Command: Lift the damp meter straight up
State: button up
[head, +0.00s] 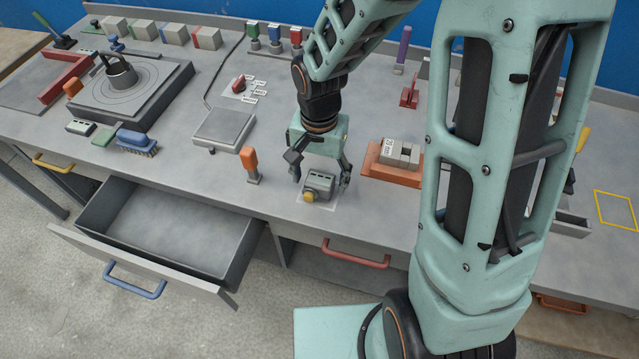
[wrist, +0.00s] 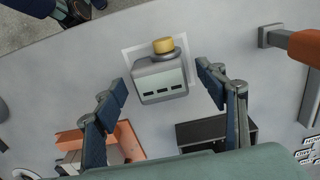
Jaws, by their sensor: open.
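The damp meter (head: 318,186) is a small grey box with a yellow knob at one end and a row of dark slots. It sits on a white-outlined square on the grey bench, near the front edge. It also shows in the wrist view (wrist: 160,82), between and a little beyond my fingertips. My gripper (head: 320,180) is above the bench with its fingers spread to either side of the meter. In the wrist view my gripper (wrist: 160,85) is open, with a gap between each finger pad and the meter. It holds nothing.
An orange tray (head: 391,178) with grey blocks stands right of the meter. An orange-handled tool (head: 250,165) stands to the left. A grey flat plate (head: 224,129) lies behind left. An open empty drawer (head: 165,232) juts out at front left.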

aim_at(320, 179)
jog(key=shift+w+f, duration=0.1)
jog(key=shift+f, duration=1.4)
jog(key=c, duration=1.5)
jog(key=shift+c, duration=0.4)
jog(key=shift+r, duration=0.15)
